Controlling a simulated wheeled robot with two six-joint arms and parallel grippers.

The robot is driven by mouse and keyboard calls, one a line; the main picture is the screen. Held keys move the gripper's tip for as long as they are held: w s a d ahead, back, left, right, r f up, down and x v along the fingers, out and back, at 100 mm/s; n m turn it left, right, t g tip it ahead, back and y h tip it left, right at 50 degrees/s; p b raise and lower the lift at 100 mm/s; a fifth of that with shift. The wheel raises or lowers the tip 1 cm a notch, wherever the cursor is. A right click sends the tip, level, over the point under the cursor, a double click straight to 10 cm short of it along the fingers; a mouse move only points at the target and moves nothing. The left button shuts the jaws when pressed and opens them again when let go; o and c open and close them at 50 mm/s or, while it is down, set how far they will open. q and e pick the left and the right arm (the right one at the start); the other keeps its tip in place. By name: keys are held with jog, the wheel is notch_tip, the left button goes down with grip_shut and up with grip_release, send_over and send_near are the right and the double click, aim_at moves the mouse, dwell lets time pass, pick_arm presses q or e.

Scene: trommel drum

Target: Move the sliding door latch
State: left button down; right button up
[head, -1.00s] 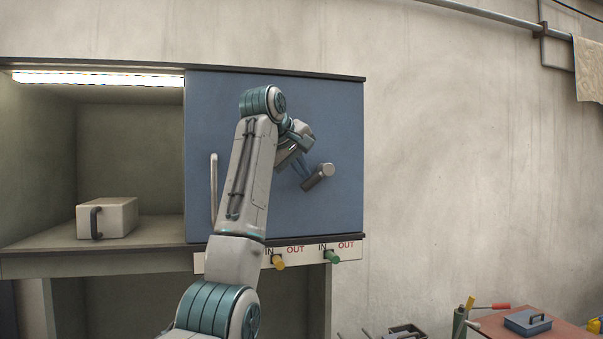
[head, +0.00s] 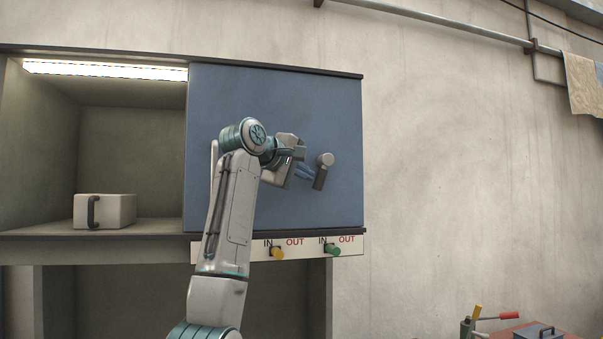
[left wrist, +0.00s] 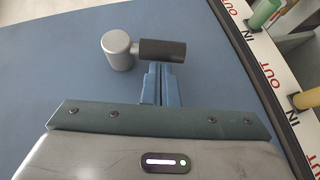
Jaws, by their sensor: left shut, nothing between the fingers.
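The latch (head: 325,160) is on the blue sliding door (head: 270,95). It has a round grey knob at its pivot and a dark grip (head: 319,179) pointing almost straight down, tilted slightly left. In the left wrist view the knob (left wrist: 118,50) is left and the dark grip (left wrist: 162,50) points right. My left gripper (head: 308,175) is shut and empty, its blue fingertips at the left side of the grip. In the left wrist view the fingertips (left wrist: 162,70) are right at the grip and seem to touch it. My right gripper is not in view.
A vertical bar handle (head: 214,165) is at the door's left edge, partly behind my arm. The lit open compartment at left holds a pale box (head: 115,211) with a dark handle. Below the door are a yellow knob (head: 277,253) and a green knob (head: 332,249) on the IN/OUT strip.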

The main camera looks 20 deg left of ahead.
pick_arm(q)
jog(key=f+t+b, duration=0.1)
jog(key=d+n+t+h+b, duration=0.1)
jog(key=b, duration=0.1)
jog(key=shift+w+d+f, duration=0.15)
jog(key=shift+w+f, duration=0.2)
jog(key=shift+f, duration=0.05)
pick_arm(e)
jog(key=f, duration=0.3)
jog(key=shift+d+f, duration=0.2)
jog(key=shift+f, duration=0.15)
pick_arm(q)
jog(key=shift+w, duration=0.1)
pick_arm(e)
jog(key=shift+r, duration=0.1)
